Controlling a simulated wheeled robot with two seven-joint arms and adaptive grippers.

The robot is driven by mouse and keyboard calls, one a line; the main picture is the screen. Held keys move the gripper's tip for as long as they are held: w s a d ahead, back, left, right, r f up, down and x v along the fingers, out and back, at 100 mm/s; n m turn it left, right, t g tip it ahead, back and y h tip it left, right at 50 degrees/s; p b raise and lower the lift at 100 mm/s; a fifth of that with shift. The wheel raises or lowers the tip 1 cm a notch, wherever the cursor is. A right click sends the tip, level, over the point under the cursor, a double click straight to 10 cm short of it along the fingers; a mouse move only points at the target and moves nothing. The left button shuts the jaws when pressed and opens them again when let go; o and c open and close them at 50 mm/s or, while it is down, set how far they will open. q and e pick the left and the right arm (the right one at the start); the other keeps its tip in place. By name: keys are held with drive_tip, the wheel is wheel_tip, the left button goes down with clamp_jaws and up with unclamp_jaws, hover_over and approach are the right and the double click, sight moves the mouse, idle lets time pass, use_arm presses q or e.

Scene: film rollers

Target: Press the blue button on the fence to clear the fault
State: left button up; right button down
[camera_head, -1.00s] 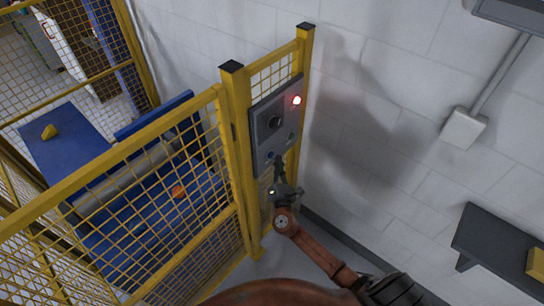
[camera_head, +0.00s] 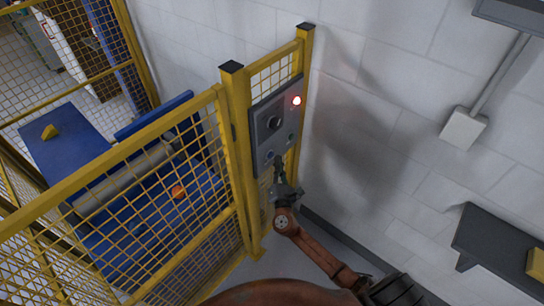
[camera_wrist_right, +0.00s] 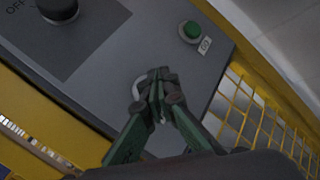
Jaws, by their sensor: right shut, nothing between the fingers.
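The grey control panel (camera_head: 262,125) hangs on the yellow fence. The blue button (camera_head: 269,155) is low on the panel, just left of the fingertips. My right gripper (camera_head: 278,160) is shut and empty, its tips pointing up at the lower part of the panel. In the right wrist view the closed fingertips (camera_wrist_right: 158,74) lie over the button's place; only part of a pale ring (camera_wrist_right: 138,88) shows beside them, and the blue cap is hidden. I cannot tell whether the tips touch the button. My left gripper is out of view.
A red lamp (camera_head: 297,101) glows at the panel's top. A black rotary knob (camera_head: 274,123) and a green button (camera_wrist_right: 190,30) are also on the panel. The yellow mesh fence (camera_head: 180,190) borders the left, a white wall the right. A dark shelf (camera_head: 500,245) stands right.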

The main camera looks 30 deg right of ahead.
drive_tip(key=shift+w, duration=0.1)
drive_tip(key=shift+w+a, duration=0.2)
drive_tip(key=shift+w, duration=0.1)
drive_tip(key=shift+w+a+b, duration=0.2)
drive_tip(key=shift+w+b, duration=0.2)
drive_tip(key=shift+b, duration=0.05)
idle(1.1)
drive_tip(key=shift+s, duration=0.1)
drive_tip(key=shift+s+d, duration=0.35)
drive_tip(key=shift+s, duration=0.35)
drive_tip(key=s, duration=0.1)
drive_tip(key=s+d, duration=0.1)
drive_tip(key=s, duration=0.1)
drive_tip(key=s+d, duration=0.1)
drive_tip(key=shift+s, duration=0.35)
idle(0.7)
